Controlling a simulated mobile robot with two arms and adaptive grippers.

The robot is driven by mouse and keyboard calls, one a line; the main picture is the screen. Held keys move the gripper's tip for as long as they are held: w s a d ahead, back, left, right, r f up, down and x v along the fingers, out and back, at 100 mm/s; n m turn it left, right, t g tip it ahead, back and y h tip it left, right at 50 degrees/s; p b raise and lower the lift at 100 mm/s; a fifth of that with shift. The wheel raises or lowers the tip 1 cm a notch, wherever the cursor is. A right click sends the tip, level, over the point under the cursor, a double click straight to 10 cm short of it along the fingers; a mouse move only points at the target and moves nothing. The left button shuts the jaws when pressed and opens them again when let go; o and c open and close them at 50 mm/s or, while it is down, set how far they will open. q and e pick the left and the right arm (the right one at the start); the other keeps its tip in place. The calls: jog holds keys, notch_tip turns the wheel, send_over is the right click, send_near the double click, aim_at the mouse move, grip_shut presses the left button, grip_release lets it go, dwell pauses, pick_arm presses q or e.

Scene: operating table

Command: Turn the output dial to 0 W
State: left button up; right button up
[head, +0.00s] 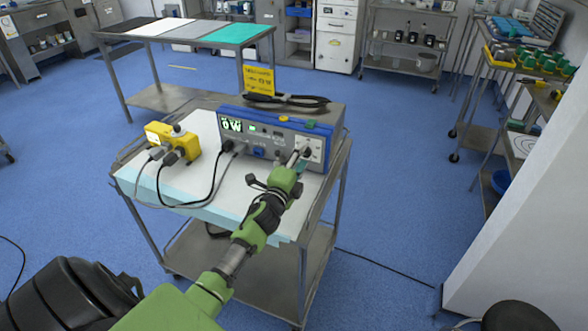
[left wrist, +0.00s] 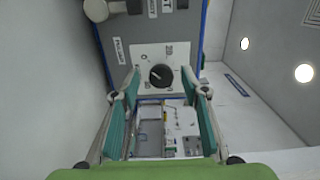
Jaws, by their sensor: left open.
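The output dial (left wrist: 161,76) is a round black knob with a light pointer mark on a white plate, at the right end of the device's front. In the left wrist view it sits between and just beyond my open left fingertips (left wrist: 162,88); I cannot tell whether they touch it. In the head view my left gripper (head: 298,158) reaches the device (head: 272,128) and partly covers the dial. My right gripper is not in view.
The device stands on a metal cart (head: 340,165). A white wall (head: 535,210) is at the right.

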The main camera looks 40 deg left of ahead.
pick_arm(q)
jog(key=v, duration=1)
jog(key=shift+s, duration=0.4)
